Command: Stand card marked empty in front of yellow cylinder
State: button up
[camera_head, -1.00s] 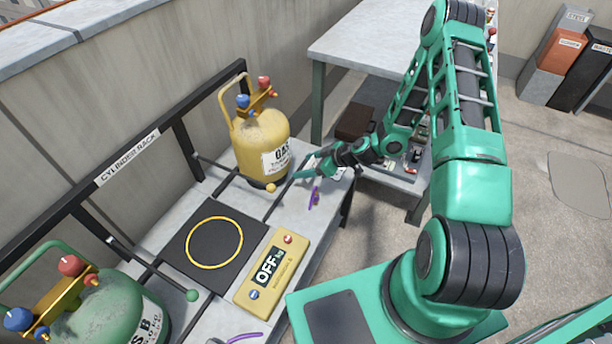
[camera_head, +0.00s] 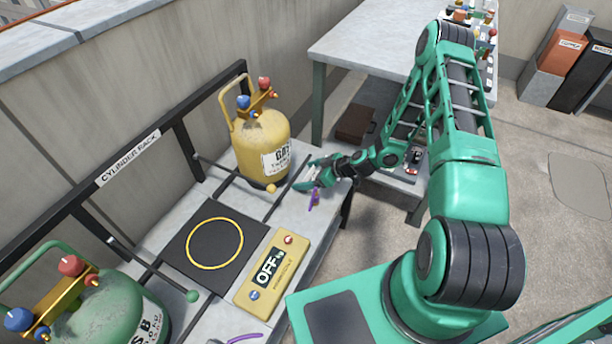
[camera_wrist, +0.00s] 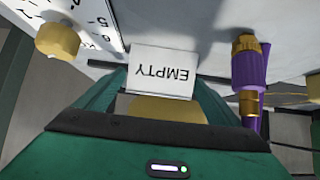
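The yellow cylinder (camera_head: 262,138) stands upright at the far end of the rack bench, its label facing the bench front. My gripper (camera_head: 312,178) is low over the bench, just right of the cylinder and apart from it. In the wrist view, the white card marked EMPTY (camera_wrist: 161,73) appears upside down between my two fingers. Its yellowish base (camera_wrist: 165,110) sits between them, and the fingers look closed on its sides. Whether the card touches the bench is hidden. The cylinder's label edge and a yellowish knob (camera_wrist: 57,41) show at upper left of the wrist view.
A purple item with brass fittings (camera_wrist: 250,80) lies close beside the card; it also shows below my gripper (camera_head: 314,198). A black mat with a yellow ring (camera_head: 190,262), an OFF-reading yellow box (camera_head: 290,262) and a green cylinder (camera_head: 105,310) occupy the bench nearer me.

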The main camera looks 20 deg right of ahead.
jog(key=shift+r, duration=0.1)
jog(key=v, duration=1.2)
jog(key=shift+r, duration=0.1)
jog(key=s+d+r+m+g+h, duration=0.3)
jog(key=s+d+r, duration=0.2)
jog(key=s+r, duration=0.45)
jog(key=s+d+r+m+g+h, duration=0.3)
jog(key=s+d+r, duration=0.25)
jog(key=r, duration=0.75)
jog(key=s+r+m, duration=0.4)
jog(key=s+r, duration=0.2)
jog(key=s, duration=0.3)
jog(key=s+r+m+g+h, duration=0.1)
jog(key=s+r+m, duration=0.4)
jog(key=s, duration=0.4)
jog(key=shift+s+r, duration=0.35)
jog(key=shift+r, duration=0.3)
